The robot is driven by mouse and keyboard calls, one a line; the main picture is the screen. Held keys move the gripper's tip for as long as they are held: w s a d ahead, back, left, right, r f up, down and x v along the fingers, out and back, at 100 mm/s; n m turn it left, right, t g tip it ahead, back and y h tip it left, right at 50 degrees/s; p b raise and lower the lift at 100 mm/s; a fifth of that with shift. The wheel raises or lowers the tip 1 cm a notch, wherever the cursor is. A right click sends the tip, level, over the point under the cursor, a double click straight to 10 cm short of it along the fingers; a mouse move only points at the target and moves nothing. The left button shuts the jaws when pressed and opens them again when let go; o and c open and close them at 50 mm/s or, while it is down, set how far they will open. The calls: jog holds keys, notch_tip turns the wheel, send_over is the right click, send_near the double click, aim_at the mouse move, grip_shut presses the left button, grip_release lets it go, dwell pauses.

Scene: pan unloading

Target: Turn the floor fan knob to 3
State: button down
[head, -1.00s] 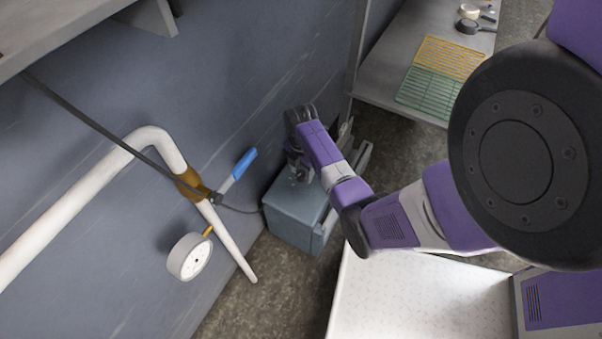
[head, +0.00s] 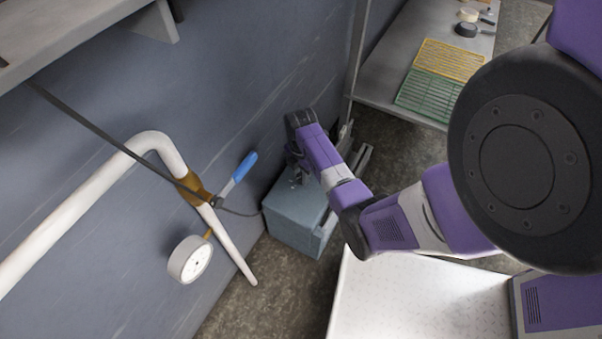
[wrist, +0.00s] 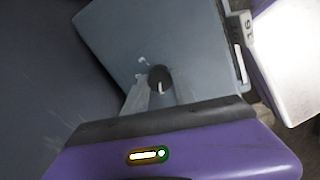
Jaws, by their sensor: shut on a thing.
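The floor fan unit is a blue-grey box (head: 292,222) on the floor against the wall in the head view. Its top face (wrist: 120,35) fills the upper middle of the wrist view. A small dark round knob (wrist: 157,76) with a pale pointer mark sits on that face; its pointer runs towards the bottom of the picture. My gripper (head: 298,174) is down at the box top in the head view and is shut on the knob. I cannot read any dial numbers.
A white pipe (head: 85,195) with a blue-handled valve (head: 238,172) and a round gauge (head: 189,260) runs along the wall left of the box. A shelf (head: 385,70) with yellow and green racks stands behind. A white speckled surface (head: 420,300) lies at front right.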

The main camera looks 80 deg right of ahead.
jog(key=m+p, duration=0.2)
jog(key=shift+r+m, duration=0.2)
jog(key=shift+m, duration=0.2)
jog(key=m+p, duration=0.2)
jog(key=m, duration=0.1)
jog(key=shift+m, duration=0.4)
jog(key=m+p, duration=0.2)
jog(key=m, duration=0.1)
jog(key=shift+f+m, duration=0.1)
jog(key=shift+m, duration=0.2)
jog(key=m+p, duration=0.1)
jog(key=m, duration=0.8)
jog(key=shift+m+p, duration=0.4)
jog(key=m, duration=0.6)
jog(key=shift+f+p, duration=0.1)
jog(key=shift+p, duration=0.2)
jog(key=c, duration=1)
grip_release()
jog(key=shift+d, duration=0.1)
